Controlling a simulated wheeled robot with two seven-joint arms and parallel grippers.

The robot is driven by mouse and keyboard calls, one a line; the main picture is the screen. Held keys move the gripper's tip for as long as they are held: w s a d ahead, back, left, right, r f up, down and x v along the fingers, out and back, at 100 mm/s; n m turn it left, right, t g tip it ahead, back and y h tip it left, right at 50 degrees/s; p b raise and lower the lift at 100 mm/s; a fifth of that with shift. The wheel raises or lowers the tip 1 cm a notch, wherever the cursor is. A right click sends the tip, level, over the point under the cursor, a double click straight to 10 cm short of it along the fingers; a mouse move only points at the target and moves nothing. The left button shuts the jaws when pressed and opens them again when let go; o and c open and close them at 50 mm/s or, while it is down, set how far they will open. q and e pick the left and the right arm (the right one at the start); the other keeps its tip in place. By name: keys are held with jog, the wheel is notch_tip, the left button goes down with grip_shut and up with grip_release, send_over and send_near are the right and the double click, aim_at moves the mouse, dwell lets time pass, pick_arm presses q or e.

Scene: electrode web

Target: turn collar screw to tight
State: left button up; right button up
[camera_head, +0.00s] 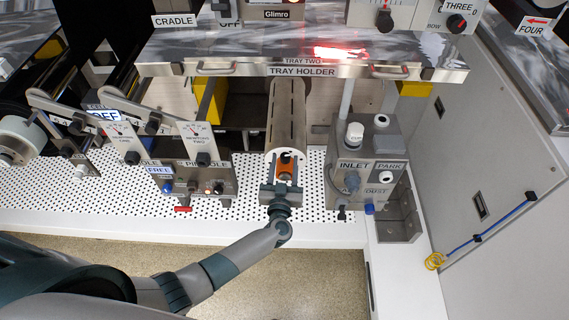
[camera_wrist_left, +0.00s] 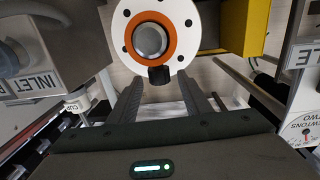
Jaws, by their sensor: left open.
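The collar screw (camera_wrist_left: 159,75) is a small black knob below an orange collar ring (camera_wrist_left: 171,40) in the left wrist view. The ring surrounds a grey round core on a white flange with dark holes. In the head view the orange collar (camera_head: 286,170) is at the near end of a pale slotted cylinder (camera_head: 287,110). My left gripper (camera_head: 282,185) is at that end; its fingers also show in the left wrist view (camera_wrist_left: 160,88). They are open and empty, one on either side just below the screw. I cannot tell whether they touch it. My right gripper is out of view.
The INLET unit (camera_head: 352,180) with knobs stands to the right, and a gauge panel (camera_head: 198,137) with levers to the left. The tray holder (camera_head: 303,71) spans above the cylinder. A yellow block (camera_wrist_left: 246,25) is beside the flange. The perforated white deck (camera_head: 318,185) has narrow free strips.

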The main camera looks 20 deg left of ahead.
pick_arm(q)
jog(key=c, duration=1)
jog(key=shift+c, duration=0.2)
